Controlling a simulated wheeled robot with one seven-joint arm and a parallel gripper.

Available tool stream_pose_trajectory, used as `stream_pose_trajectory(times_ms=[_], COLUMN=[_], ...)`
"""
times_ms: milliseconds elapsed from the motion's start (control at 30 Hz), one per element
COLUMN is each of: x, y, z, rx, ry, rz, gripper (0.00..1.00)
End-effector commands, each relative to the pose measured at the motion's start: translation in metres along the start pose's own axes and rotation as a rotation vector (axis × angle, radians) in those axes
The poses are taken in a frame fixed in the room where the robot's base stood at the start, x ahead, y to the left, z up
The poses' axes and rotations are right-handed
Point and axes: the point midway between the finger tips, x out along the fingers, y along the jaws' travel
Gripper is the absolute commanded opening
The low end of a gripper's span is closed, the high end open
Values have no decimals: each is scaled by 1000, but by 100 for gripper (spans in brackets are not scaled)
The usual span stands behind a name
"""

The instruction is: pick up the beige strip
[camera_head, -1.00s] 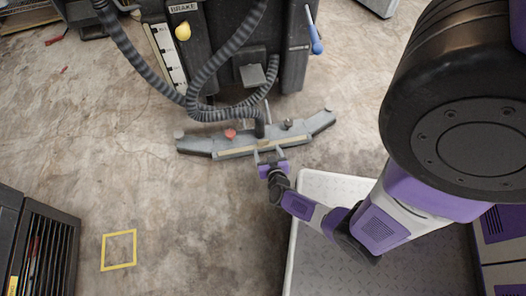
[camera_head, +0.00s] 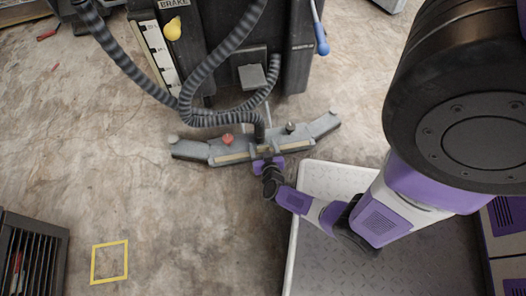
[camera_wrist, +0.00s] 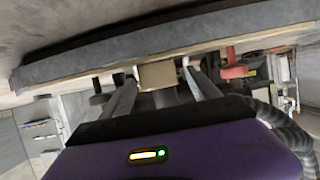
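The beige strip (camera_head: 233,158) runs along the near edge of a grey squeegee bar (camera_head: 191,150) on the floor in the head view. It is a long pale line under a blue-grey edge in the wrist view (camera_wrist: 82,72). My gripper (camera_head: 263,149) is at the middle of the bar and hides part of the strip. In the wrist view my two fingers (camera_wrist: 158,72) are apart, one on each side of a beige block (camera_wrist: 157,76) at the strip's middle. Small gaps seem to show beside the block. I cannot tell whether either finger touches it.
A dark floor machine (camera_head: 285,60) with grey ribbed hoses (camera_head: 205,75) stands behind the bar. A red knob (camera_head: 227,140) and a dark knob (camera_head: 290,128) rise from the bar. A yellow floor square (camera_head: 109,262) and a dark slatted crate (camera_head: 35,255) are at lower left.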

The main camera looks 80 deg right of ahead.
Motion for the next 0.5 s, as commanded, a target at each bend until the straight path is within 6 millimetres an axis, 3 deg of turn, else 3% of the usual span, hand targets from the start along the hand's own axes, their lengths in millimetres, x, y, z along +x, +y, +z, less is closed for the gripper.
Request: stream_pose_trajectory(times_ms=[33,333,500], x=[0,0,0], y=[0,0,0], z=[0,0,0], rx=[0,0,0], ry=[0,0,0], rz=[0,0,0], gripper=[61,2,0])
